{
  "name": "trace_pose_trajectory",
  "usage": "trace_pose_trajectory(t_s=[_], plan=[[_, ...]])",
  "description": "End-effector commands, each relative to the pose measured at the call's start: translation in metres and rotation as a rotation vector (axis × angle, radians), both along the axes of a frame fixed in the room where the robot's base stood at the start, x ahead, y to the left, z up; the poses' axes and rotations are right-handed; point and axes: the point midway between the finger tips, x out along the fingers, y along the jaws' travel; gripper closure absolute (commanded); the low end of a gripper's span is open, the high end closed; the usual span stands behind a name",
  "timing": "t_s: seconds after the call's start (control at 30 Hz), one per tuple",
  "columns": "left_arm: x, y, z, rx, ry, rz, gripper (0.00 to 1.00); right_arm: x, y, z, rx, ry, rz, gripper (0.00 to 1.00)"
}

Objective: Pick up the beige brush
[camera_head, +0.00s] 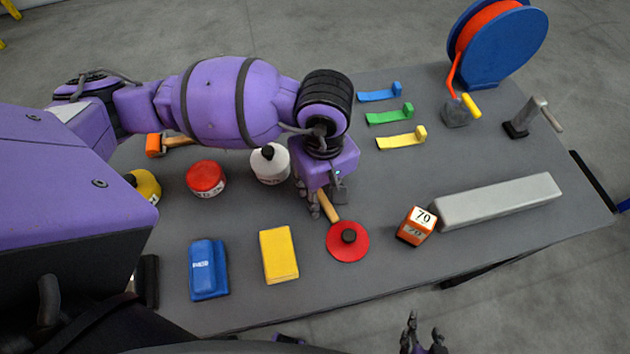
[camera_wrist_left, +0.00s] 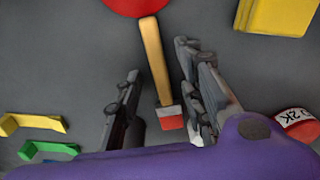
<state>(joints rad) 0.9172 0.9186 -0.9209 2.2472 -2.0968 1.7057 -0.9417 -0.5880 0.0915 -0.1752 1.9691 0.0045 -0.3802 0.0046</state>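The beige brush shows in the left wrist view with its beige handle (camera_wrist_left: 155,60), a light ferrule and a red tip. In the head view only part of its handle (camera_head: 327,206) shows, beside a red disc; the rest is hidden by my left gripper. My left gripper (camera_head: 325,199) points down over the brush. In the left wrist view its fingers (camera_wrist_left: 158,58) are spread, one on each side of the brush, with visible gaps. My right gripper (camera_head: 424,333) is at the bottom edge of the head view, fingers apart and empty, off the table.
The red disc (camera_head: 347,241) with a black knob lies by the handle end. A white bottle (camera_head: 270,164), yellow block (camera_head: 279,254), blue block (camera_head: 208,269) and orange "70" block (camera_head: 416,226) stand around. A long grey bar (camera_head: 499,201) lies at right.

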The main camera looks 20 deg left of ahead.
Motion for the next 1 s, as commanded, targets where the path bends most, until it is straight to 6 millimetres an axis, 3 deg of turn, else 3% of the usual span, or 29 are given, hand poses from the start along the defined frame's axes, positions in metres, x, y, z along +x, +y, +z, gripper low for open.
trace_pose_trajectory(t_s=[0.2,0.5,0.83,1.0], plan=[[0.000,0.000,-0.001,-0.001,0.001,0.000,0.64,-0.001,0.003,-0.002,0.007,0.003,-0.005,0.60],[0.000,0.000,-0.001,-0.001,0.001,0.000,1.00,0.000,0.003,-0.001,0.009,0.001,-0.013,0.60],[0.000,0.000,0.000,-0.001,0.001,0.001,1.00,-0.001,-0.001,-0.001,0.002,0.001,-0.011,0.60],[0.001,-0.001,0.012,-0.003,-0.002,0.000,1.00,-0.001,-0.003,-0.001,-0.003,0.001,-0.006,0.60]])
